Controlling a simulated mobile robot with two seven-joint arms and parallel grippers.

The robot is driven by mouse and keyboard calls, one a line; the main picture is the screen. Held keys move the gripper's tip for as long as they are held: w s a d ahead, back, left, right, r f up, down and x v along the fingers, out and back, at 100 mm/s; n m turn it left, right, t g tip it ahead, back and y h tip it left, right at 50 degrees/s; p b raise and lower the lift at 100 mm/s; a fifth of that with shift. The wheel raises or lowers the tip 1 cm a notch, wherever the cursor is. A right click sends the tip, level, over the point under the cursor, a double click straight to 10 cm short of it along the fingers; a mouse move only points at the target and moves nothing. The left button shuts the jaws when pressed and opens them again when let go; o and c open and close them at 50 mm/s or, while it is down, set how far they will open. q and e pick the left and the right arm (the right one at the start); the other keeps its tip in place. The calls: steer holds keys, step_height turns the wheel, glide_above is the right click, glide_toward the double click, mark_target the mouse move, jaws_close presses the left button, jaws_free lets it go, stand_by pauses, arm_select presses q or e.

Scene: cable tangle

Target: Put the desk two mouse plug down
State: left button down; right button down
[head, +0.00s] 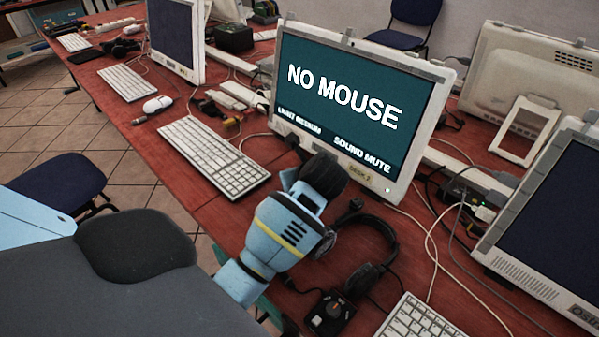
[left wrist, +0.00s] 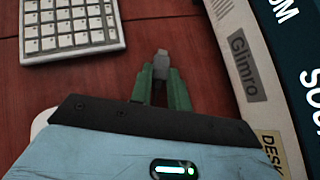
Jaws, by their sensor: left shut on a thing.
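My left gripper (left wrist: 161,76) has green fingers shut on a small grey plug (left wrist: 161,59), taken to be the mouse plug. The plug points away from me over the red desk (left wrist: 150,28); whether it touches the desk I cannot tell. In the head view my blue left arm reaches to the front of the desk two monitor (head: 352,95), which reads "NO MOUSE"; my wrist hides the fingers and plug there. A white mouse (head: 157,104) lies left of the white keyboard (head: 213,156). My right gripper is not in view.
Headphones (head: 365,275) and a black box (head: 330,312) lie right of my arm. Another keyboard (head: 420,318) is at the bottom right. Loose cables (head: 432,235) run beside the monitor. A strip of desk between keyboard and monitor is mostly bare.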

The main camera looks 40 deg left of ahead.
arm_select(q)
steer(key=shift+w+a+f, duration=0.1)
steer(key=shift+a, duration=0.1)
steer(key=shift+f, duration=0.1)
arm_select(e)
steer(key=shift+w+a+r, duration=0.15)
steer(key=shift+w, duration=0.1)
arm_select(q)
steer(key=c, duration=1.3)
jaws_free()
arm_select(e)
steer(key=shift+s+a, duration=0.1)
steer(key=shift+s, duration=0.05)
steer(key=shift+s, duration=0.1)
arm_select(q)
steer(key=shift+r, duration=0.3)
steer(key=v, duration=1.2)
steer(key=shift+p, duration=0.35)
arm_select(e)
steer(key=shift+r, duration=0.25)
arm_select(q)
steer(key=shift+f, duration=0.1)
